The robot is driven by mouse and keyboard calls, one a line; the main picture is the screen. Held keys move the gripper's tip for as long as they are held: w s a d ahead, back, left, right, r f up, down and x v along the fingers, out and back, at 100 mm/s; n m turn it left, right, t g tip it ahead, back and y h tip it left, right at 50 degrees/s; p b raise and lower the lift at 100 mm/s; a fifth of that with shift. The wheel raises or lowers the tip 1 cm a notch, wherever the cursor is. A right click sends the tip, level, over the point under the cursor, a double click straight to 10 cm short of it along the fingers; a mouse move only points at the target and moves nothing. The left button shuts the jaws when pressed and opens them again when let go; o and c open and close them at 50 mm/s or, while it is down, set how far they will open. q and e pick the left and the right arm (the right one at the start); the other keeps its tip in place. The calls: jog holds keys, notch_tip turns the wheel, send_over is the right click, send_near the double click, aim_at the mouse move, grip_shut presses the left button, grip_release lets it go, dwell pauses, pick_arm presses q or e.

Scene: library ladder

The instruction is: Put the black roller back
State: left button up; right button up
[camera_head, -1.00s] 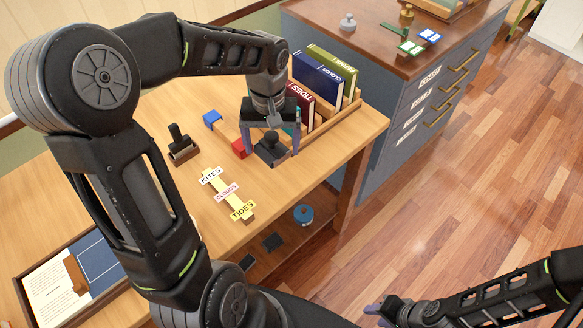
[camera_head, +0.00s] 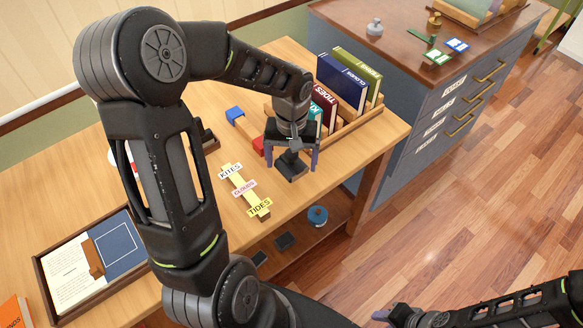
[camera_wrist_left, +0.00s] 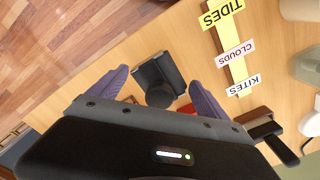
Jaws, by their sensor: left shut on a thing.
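My left gripper (camera_head: 293,158) points down over the right part of the wooden table. It is shut on the black roller (camera_head: 290,168), a dark piece with a square block and a round knob. In the left wrist view the black roller (camera_wrist_left: 158,78) sits between the two purple fingers. I cannot tell whether it touches the table or hangs just above it. My right gripper (camera_head: 385,314) is at the bottom edge, away from the table; its jaws are too small to read.
Upright books (camera_head: 342,80) stand in a wooden rack behind the gripper. Blue (camera_head: 235,113) and red (camera_head: 258,145) pieces lie left of it. Label strips KITES, CLOUDS, TIDES (camera_head: 244,189) lie in front. A framed tray (camera_head: 93,262) is at left. A blue-grey cabinet (camera_head: 430,110) stands right.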

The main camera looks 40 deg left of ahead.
aim_at(292, 163)
pick_arm(q)
jog(key=shift+f, duration=1.85)
jog(key=shift+f, duration=0.1)
jog(key=o, duration=1.2)
jog(key=shift+o, duration=0.2)
notch_tip(292, 163, up, 12)
jog(key=shift+r, duration=0.15)
